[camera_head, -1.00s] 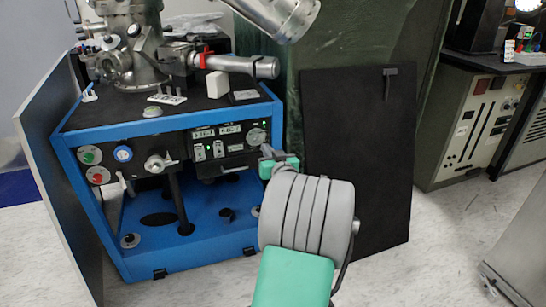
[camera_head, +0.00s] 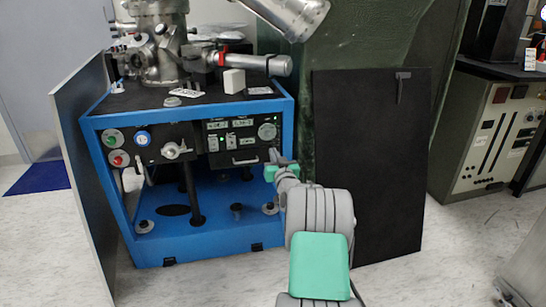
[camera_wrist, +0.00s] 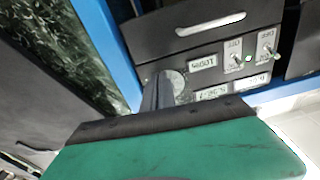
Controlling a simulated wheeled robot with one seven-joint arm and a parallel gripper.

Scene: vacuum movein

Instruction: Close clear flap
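I cannot pick out a clear flap in either view. A blue-framed cart (camera_head: 190,252) with a black control panel (camera_head: 240,137) stands at the left in the head view. My gripper (camera_head: 276,158) is in front of the cart's right edge, beside the control panel. In the wrist view my gripper's grey fingers (camera_wrist: 160,90) are close together, with nothing seen between them. They lie in front of a round dial, and the control panel (camera_wrist: 215,50) with switches and displays is beyond. I cannot tell whether the fingertips touch it.
A metal vacuum chamber (camera_head: 160,45) sits on the cart. A grey side panel (camera_head: 85,150) stands along the cart's left side. A black panel (camera_head: 367,165) with a handle leans to the right against a green wrapped block (camera_head: 385,45). A grey rack (camera_head: 487,140) stands farther right.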

